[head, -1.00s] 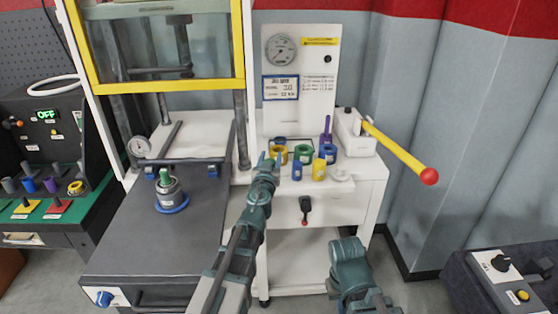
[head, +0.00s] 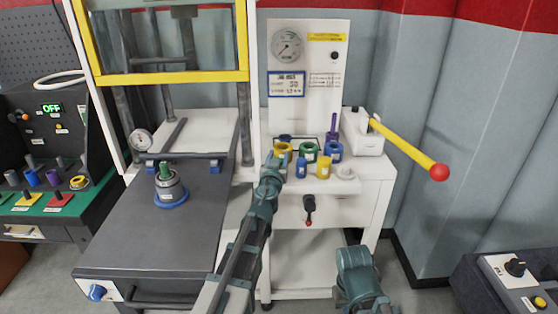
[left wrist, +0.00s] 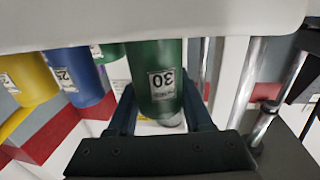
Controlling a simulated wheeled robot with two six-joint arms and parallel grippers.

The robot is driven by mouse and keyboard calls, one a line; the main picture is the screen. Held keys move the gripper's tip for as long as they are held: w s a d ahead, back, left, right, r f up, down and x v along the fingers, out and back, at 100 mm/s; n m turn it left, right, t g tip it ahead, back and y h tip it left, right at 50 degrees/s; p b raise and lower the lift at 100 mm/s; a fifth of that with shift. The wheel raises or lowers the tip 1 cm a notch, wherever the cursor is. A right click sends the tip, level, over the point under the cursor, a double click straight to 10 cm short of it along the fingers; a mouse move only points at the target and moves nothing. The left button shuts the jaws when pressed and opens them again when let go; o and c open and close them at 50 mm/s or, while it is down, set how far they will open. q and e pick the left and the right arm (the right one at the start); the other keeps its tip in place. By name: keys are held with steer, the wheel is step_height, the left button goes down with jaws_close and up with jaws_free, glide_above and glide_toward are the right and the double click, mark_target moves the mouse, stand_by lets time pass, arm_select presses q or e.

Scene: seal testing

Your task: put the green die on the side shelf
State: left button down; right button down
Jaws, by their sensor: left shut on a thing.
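My right gripper is not in view; only part of my right arm shows.
A blue die (head: 301,168) and a yellow die (head: 323,168) stand just right of my left gripper. Behind them are yellow, green (head: 308,151) and blue rings. A yellow lever (head: 400,147) juts out at right. The dark press bed (head: 150,230) lies left.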

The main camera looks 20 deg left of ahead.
arm_select(q)
steer(key=shift+f, duration=0.15)
steer(key=shift+c, duration=1.5)
jaws_free()
steer(key=shift+r, duration=0.2)
steer(key=shift+s, duration=0.15)
steer(key=s+d, duration=0.1)
steer(key=s, duration=1)
steer(key=shift+s+d, duration=0.2)
steer(key=shift+s, duration=0.1)
